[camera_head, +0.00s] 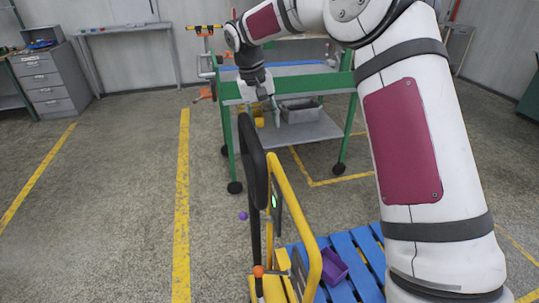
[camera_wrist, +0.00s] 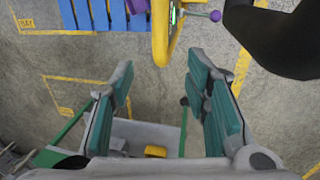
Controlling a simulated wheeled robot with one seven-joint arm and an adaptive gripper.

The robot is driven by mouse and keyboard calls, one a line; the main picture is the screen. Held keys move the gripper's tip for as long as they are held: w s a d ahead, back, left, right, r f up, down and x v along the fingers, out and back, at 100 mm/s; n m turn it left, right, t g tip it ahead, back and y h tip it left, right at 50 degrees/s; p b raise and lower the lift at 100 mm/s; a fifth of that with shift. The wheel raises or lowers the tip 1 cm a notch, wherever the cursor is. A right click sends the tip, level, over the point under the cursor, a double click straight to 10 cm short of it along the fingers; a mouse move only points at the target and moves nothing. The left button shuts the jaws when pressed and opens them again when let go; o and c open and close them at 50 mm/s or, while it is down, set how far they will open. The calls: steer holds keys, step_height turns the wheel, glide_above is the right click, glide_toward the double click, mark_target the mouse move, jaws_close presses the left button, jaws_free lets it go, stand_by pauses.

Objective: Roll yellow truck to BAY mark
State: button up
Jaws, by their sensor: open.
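The yellow truck (camera_head: 313,240) stands in the lower middle of the head view, with a yellow hoop frame and a tall black bar (camera_head: 250,150). A purple knob (camera_head: 243,215) shows left of it; in the wrist view the knob (camera_wrist: 215,15) sits on a short rod by the yellow frame (camera_wrist: 160,35). My gripper (camera_head: 265,107) is beyond the truck, above and in front of the green cart. In the wrist view my gripper (camera_wrist: 160,68) is open, with nothing between its fingers. Small yellow floor labels (camera_wrist: 25,23) and (camera_wrist: 65,111) show there, too small to read surely.
The green wheeled cart (camera_head: 229,145) carries a grey bin (camera_head: 301,111). Yellow lines (camera_head: 183,200) mark the floor. Open floor lies left. Grey drawers (camera_head: 45,85) stand far left.

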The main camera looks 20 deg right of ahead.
mark_target(273, 159)
steer(key=f, duration=0.4)
steer(key=d+f, duration=0.1)
steer(key=f, duration=0.3)
steer(key=d+f+p, duration=0.1)
steer(key=f, duration=0.4)
steer(key=shift+d, duration=0.25)
jaws_close()
